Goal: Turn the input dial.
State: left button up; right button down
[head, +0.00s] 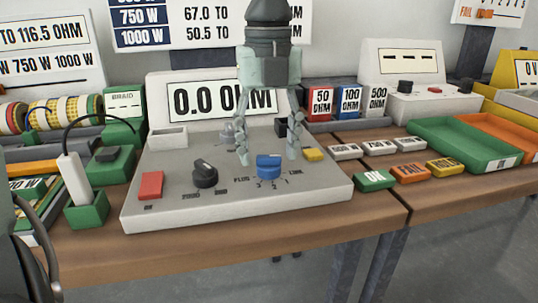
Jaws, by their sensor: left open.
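The grey meter console (330,192) stands on the wooden bench, and its display reads 0.0 OHM. A blue dial (269,168) sits at the front right of its top, with the numbers 3, 2, 1 below it. A black dial (204,175) sits to its left. No label reading "input" can be made out. My left gripper (268,156) points down over the console. It is open, with one finger on each side of the blue dial. I cannot tell whether the fingers touch it. My right gripper is not in view.
A red button (150,185) and a yellow button (314,155) are on the console. A white probe stands in a green holder (88,211) at the left. Green (375,181), orange and yellow labelled blocks lie to the right, before a green tray (458,150).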

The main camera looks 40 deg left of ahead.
pick_arm(q)
jog(key=shift+f, duration=1.05)
jog(key=shift+c, duration=0.5)
jog(key=c, duration=1)
